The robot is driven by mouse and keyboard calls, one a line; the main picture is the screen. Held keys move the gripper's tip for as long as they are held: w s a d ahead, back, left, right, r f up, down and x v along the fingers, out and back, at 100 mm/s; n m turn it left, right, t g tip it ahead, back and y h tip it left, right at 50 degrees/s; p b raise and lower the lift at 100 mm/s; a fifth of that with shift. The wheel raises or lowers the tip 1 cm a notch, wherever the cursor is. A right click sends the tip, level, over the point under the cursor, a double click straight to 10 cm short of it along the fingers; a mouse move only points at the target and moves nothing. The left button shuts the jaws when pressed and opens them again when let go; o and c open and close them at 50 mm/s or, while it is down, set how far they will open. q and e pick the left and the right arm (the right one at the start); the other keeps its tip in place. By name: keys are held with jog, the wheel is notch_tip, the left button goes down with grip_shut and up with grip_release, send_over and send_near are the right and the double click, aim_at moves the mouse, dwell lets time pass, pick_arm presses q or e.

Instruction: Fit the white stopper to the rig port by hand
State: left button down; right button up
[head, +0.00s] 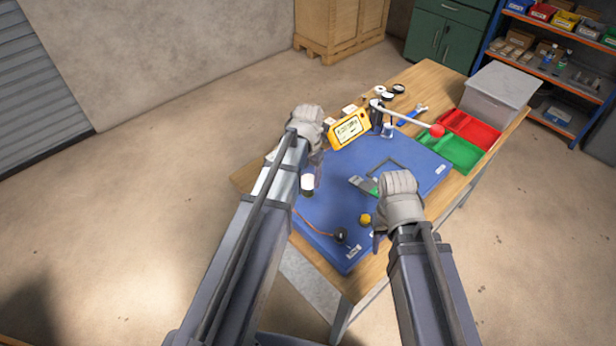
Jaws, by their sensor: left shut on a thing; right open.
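My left gripper (316,148) is over the left part of the blue mat (350,165). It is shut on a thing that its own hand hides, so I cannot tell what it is. Just below it, a small cylinder with a white upper part and dark base (307,184) stands by the mat's left side, partly covered by my arm. I cannot tell whether this is the white stopper or part of the rig. My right gripper (378,232) is open over the mat's right front, beside a grey and green piece (364,186) and a yellow ball (365,218).
A black piece with an orange cable (341,234) lies at the mat's front.

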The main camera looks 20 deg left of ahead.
pick_arm(q)
jog(key=m, duration=0.4)
jog(key=shift+c, duration=0.3)
grip_release()
notch_tip(320, 180, up, 7)
jog(key=p, duration=0.7)
jog(key=shift+r, duration=0.15)
